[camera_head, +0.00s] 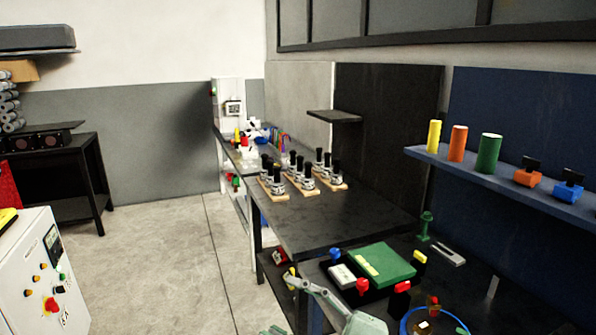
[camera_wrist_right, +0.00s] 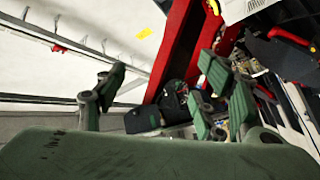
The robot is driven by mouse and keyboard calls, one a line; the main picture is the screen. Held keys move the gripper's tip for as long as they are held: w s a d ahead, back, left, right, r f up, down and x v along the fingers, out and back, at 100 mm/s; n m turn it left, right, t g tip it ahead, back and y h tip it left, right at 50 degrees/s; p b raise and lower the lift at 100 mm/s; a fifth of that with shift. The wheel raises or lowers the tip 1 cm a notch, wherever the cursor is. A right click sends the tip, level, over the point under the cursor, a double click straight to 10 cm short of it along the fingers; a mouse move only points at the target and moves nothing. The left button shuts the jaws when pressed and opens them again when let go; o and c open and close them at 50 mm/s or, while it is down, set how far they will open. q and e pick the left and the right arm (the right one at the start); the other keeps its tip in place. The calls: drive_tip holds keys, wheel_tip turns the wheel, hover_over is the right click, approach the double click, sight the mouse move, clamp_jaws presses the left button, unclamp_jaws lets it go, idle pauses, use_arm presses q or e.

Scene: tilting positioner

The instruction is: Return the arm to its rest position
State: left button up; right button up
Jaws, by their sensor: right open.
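My right gripper (camera_wrist_right: 165,98) shows in the right wrist view. Its green fingers are spread, one at the left and two at the right, with nothing held between them. Dark and red objects lie beyond the fingers. A pale grey-green jointed part of my own arm (camera_head: 340,308) comes in at the bottom of the head view, in front of the near dark bench. I cannot tell from the head view which arm it is. My left gripper cannot be made out.
The near bench holds a green case (camera_head: 383,265), a blue-rimmed round fixture (camera_head: 404,322) and small coloured parts. Wooden blocks with black-topped pieces (camera_head: 303,180) stand on the bench behind. A blue shelf (camera_head: 500,181) holds cylinders. A white control cabinet (camera_head: 30,275) stands left; floor between is clear.

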drive_tip(key=w+d+m+t+h, duration=0.4)
drive_tip(key=d+m+t+h, duration=0.65)
drive_tip(key=m, duration=0.35)
drive_tip(key=s+d+f+m+g+h, duration=0.35)
drive_tip(key=d+f, duration=0.25)
drive_tip(key=f, duration=0.3)
drive_tip(key=s+d+f+m+g+h, duration=0.35)
drive_tip(key=d+f+h, duration=0.2)
drive_tip(key=f, duration=0.35)
drive_tip(key=s+f+g+y, duration=0.1)
drive_tip(key=s+f+g, duration=0.4)
drive_tip(key=s, duration=0.5)
drive_tip(key=s+f+g+y, duration=0.1)
drive_tip(key=s+f+g, duration=0.2)
drive_tip(key=s+f, duration=0.5)
drive_tip(key=s+f+g+b, duration=0.1)
drive_tip(key=s+f+b, duration=0.1)
drive_tip(key=f, duration=1.2)
drive_tip(key=s+f+g+b, duration=0.1)
drive_tip(key=s+f+b, duration=0.15)
drive_tip(key=f, duration=1.25)
drive_tip(key=s+d+f+b, duration=0.2)
drive_tip(key=s+d+f, duration=0.1)
drive_tip(key=s+f, duration=1.4)
drive_tip(key=shift+f+g+h, duration=0.35)
drive_tip(key=shift+f+g, duration=0.1)
drive_tip(key=shift+f, duration=0.35)
